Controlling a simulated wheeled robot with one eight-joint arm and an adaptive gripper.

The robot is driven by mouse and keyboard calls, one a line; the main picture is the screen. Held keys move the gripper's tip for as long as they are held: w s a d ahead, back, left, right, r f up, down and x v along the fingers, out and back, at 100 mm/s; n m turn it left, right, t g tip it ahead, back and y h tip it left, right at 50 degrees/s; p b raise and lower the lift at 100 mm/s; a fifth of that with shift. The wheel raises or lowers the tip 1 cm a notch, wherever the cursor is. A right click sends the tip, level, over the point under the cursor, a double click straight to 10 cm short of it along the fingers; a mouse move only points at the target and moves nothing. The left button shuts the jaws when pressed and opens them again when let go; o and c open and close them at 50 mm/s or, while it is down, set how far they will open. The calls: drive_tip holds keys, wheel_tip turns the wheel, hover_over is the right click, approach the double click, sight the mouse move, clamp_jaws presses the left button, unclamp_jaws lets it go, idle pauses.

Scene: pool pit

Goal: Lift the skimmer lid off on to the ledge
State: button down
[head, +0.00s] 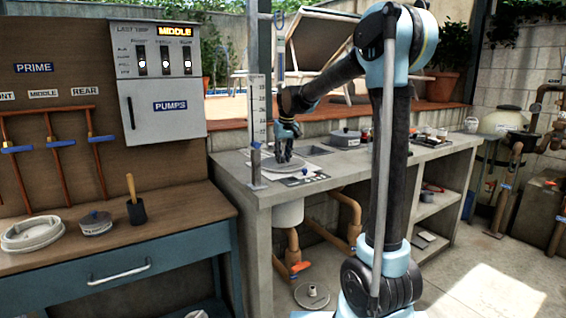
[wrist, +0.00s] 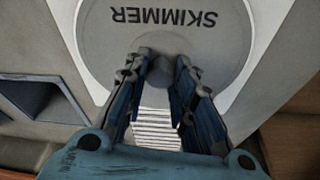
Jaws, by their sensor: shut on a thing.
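The skimmer lid (wrist: 110,30) is a round grey disc marked SKIMMER, with a paler rim around it. It also shows in the head view on the grey counter (head: 235,185). My gripper (head: 285,157) comes down on the lid from above. A reddish-brown ledge (head: 225,130) runs behind the counter.
A dark recess (wrist: 40,97) lies beside the lid. A ruled upright post (head: 259,110) stands at the counter's left. A grey lidded pot (head: 346,138) stands farther back.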

wheel_tip(320, 180, up, 10)
drive_tip(key=shift+f, duration=0.2)
idle(0.4)
